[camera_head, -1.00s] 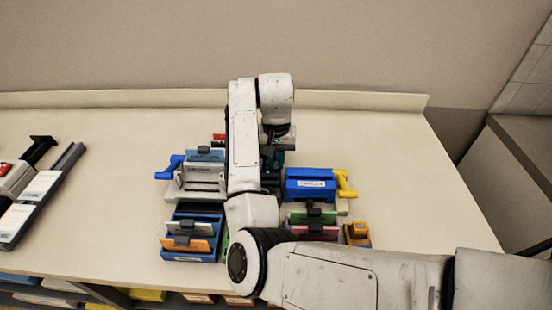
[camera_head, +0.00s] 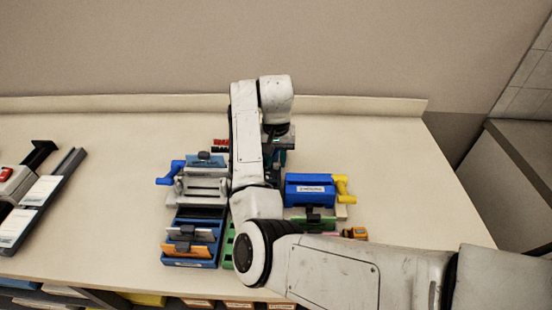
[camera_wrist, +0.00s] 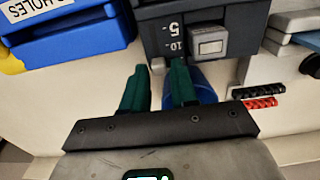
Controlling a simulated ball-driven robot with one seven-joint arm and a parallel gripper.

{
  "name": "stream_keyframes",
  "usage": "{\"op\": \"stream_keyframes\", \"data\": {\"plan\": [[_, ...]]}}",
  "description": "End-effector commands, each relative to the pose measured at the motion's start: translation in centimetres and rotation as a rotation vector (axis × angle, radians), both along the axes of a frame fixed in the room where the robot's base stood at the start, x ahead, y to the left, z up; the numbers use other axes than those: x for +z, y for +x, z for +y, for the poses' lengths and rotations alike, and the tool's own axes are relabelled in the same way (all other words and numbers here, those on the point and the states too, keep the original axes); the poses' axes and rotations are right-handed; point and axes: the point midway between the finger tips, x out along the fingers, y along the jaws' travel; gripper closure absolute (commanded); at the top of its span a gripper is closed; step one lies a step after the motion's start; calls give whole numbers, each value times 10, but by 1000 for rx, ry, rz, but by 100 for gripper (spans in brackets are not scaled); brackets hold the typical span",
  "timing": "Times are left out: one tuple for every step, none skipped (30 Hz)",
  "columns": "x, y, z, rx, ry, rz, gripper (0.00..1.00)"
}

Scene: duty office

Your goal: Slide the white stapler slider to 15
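A pale grey-white slider (camera_wrist: 209,42) sits on the face of a dark grey device (camera_wrist: 232,22) in the wrist view. Printed marks 5 and 10 run beside it, and the slider lies next to the 10 mark.
A blue punch (camera_head: 310,185) with a yellow handle stands right of my arm. A grey device (camera_head: 203,183) with a blue handle and a blue card tray (camera_head: 190,255) are on the left. Red and black combs (camera_wrist: 260,103) lie near the device. The desk's right side is clear.

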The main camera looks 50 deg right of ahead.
Motion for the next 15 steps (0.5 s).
{"op": "stream_keyframes", "data": {"plan": [[0,0,0,0,1,1,72],[1,0,0,0,0,1,72],[2,0,0,0,1,1,72],[4,0,0,0,1,1,72],[7,0,0,-1,1,1,72],[11,0,0,-1,1,-1,72],[15,0,0,-1,0,-1,72],[20,0,0,-1,0,-1,72],[27,0,-1,-1,0,-3,72],[35,1,0,-1,1,-3,72],[42,1,0,-1,1,-3,72],[50,1,0,-1,0,-4,72],[56,1,0,-1,1,-4,72],[63,1,0,-1,2,-4,72],[71,1,1,-1,2,-5,72]]}}
